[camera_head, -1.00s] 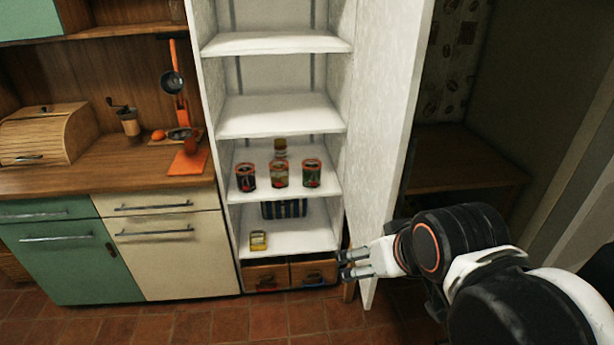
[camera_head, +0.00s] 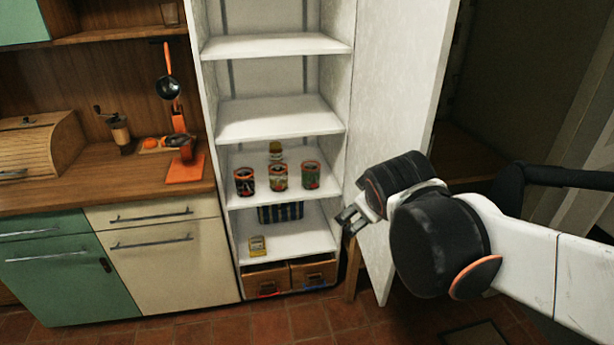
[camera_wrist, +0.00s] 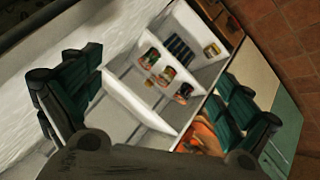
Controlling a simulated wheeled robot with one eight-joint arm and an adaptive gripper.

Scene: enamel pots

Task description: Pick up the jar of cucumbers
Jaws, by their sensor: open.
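Several small containers stand on the third shelf of the open white cabinet. In front are a dark one with a red rim (camera_head: 244,181), a middle one with a pale label (camera_head: 278,176) and a greenish one (camera_head: 311,175). The labels are too small to tell which holds cucumbers. My gripper (camera_head: 350,219) is open and empty, right of the shelves by the cabinet door. In the wrist view, my gripper (camera_wrist: 160,75) has its fingers wide apart, with the containers visible beyond them.
The open cabinet door (camera_head: 392,110) stands behind my gripper. White shelves (camera_head: 275,117) lie above the containers. A striped box (camera_head: 280,212) and a small yellow box (camera_head: 257,245) sit on the shelf below. A wooden counter (camera_head: 110,187) is at left.

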